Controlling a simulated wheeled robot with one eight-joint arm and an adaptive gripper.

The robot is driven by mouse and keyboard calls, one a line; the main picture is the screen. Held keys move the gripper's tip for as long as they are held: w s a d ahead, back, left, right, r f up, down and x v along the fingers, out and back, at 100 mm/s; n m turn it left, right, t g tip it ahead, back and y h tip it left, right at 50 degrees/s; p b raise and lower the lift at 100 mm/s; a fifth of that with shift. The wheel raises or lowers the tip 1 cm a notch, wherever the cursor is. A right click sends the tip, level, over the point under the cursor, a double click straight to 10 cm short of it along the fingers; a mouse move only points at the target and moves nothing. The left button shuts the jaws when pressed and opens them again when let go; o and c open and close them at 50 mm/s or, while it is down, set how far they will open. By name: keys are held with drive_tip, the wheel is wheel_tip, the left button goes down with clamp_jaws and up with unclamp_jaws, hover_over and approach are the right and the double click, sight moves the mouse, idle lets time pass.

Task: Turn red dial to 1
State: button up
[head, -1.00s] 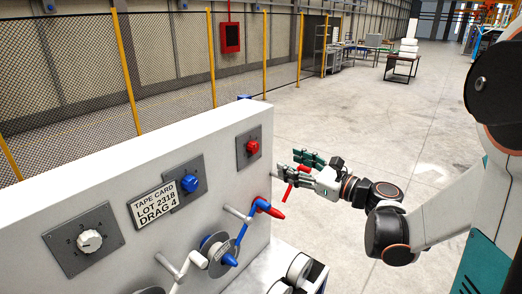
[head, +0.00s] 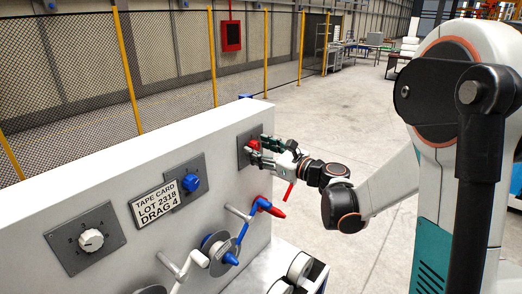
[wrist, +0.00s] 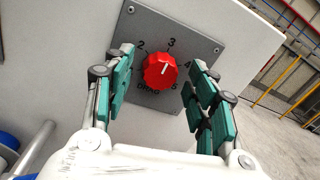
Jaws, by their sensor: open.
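The red dial (wrist: 160,70) sits on a grey square plate (wrist: 165,28) on the white panel. Its white mark points up, close to the 3. The numbers 2, 3, 4 and 5 show around it, with lettering below. I cannot make out the 1, near my left finger. My gripper (wrist: 162,60) is open, with its green-padded fingers on either side of the dial. A gap shows between each finger and the dial. In the head view, my gripper (head: 258,152) reaches in from the right and partly covers the red dial (head: 254,144).
A blue dial (head: 190,183), a white dial (head: 91,240) and a tape card sign (head: 157,203) are on the same panel to the left. Open floor lies to the right.

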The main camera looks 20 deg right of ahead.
drive_tip(key=c, duration=1)
drive_tip(key=shift+c, duration=0.2)
